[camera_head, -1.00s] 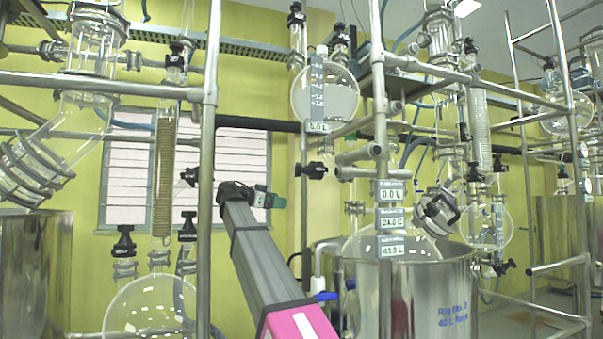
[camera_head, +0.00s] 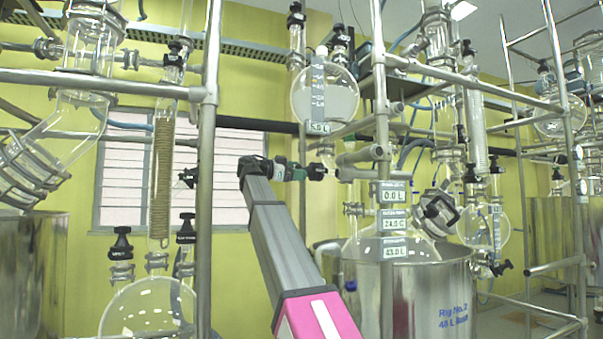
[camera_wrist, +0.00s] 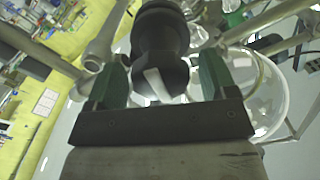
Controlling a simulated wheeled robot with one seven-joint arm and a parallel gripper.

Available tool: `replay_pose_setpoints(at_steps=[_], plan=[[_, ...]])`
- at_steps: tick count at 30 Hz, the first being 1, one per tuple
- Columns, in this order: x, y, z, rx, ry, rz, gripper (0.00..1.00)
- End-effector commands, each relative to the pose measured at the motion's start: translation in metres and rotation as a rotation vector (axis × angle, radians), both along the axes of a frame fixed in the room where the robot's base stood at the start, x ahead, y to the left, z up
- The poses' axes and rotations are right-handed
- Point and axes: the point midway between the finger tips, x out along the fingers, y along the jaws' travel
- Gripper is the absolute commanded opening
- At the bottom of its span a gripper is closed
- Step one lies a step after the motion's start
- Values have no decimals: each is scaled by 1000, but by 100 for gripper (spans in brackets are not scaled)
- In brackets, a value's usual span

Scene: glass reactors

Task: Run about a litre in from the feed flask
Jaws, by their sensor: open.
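The feed flask (camera_head: 340,98) is a round glass flask with a scale strip and a 5.0 L label, hung high at centre. Its black valve knob (camera_head: 316,171) sits below it. My gripper (camera_head: 300,172) is at this knob, at the end of my grey and pink arm. In the wrist view the black knob (camera_wrist: 160,50) stands between the two green fingers (camera_wrist: 160,80), which are open with gaps on both sides. The reactor vessel (camera_head: 400,249) stands below right in a steel bath, with labels reading 0.0 L, 24.0 C and 43.0 L.
Steel frame posts (camera_head: 207,180) and horizontal rails (camera_head: 95,84) stand close around my arm. Another glass rig with a round flask (camera_head: 150,308) is at the left. A further steel bath (camera_head: 553,235) stands at the right.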

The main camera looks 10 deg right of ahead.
Motion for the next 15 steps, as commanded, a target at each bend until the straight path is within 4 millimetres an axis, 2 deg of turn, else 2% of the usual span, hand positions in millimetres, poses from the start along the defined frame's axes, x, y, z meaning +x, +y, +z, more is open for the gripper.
replay_pose_setpoints(at_steps=[6,15], plan=[[4,-17,0,0,0,1,78],[4,-19,0,0,1,1,78]])
